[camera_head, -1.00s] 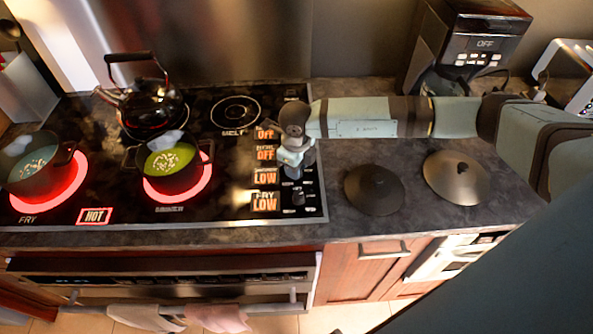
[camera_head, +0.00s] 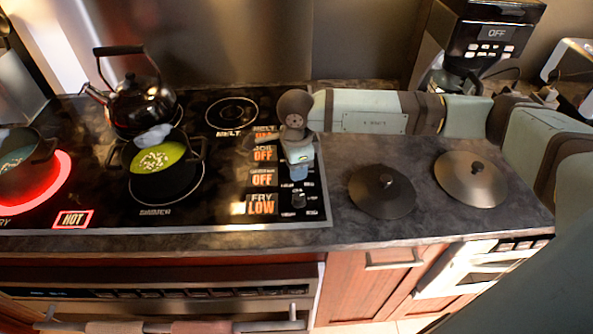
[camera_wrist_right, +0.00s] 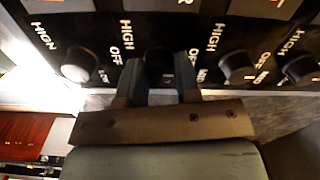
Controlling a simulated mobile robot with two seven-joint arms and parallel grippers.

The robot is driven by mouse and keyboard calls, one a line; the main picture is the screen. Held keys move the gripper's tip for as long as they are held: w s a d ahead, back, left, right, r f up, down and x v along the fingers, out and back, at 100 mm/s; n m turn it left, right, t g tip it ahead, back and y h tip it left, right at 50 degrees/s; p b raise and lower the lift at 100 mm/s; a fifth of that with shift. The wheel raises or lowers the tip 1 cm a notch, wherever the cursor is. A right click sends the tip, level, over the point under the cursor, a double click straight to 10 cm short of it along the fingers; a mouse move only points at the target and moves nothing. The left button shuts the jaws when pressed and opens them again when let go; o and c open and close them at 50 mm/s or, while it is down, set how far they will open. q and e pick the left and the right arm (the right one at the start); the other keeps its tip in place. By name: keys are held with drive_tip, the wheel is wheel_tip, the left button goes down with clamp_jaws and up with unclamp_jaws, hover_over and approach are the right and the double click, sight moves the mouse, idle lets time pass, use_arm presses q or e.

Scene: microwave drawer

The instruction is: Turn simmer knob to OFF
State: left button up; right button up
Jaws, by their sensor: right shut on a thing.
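My right gripper (camera_head: 298,172) reaches over the control strip at the right end of the black cooktop. In the right wrist view its two fingers (camera_wrist_right: 159,84) are shut around a dark knob (camera_wrist_right: 160,62), which they partly hide. The simmer label display (camera_head: 262,176) reads OFF in orange. The simmer burner (camera_head: 180,193) is dark, with no red glow. A pot of green soup (camera_head: 158,157) stands on its back part. My left gripper is not in view.
The fry display (camera_head: 262,204) reads LOW and its burner (camera_head: 55,185) glows red under another pot (camera_head: 20,155). A HOT sign (camera_head: 73,219) is lit. A kettle (camera_head: 132,105) stands behind. Two lids (camera_head: 382,190) (camera_head: 472,179) lie on the counter at right.

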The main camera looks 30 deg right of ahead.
drive_tip(key=shift+r+n, duration=0.1)
drive_tip(key=shift+n, duration=0.3)
drive_tip(key=o, duration=0.9)
wheel_tip(320, 180, up, 14)
drive_tip(key=shift+f+b, duration=0.1)
drive_tip(key=shift+b, duration=0.5)
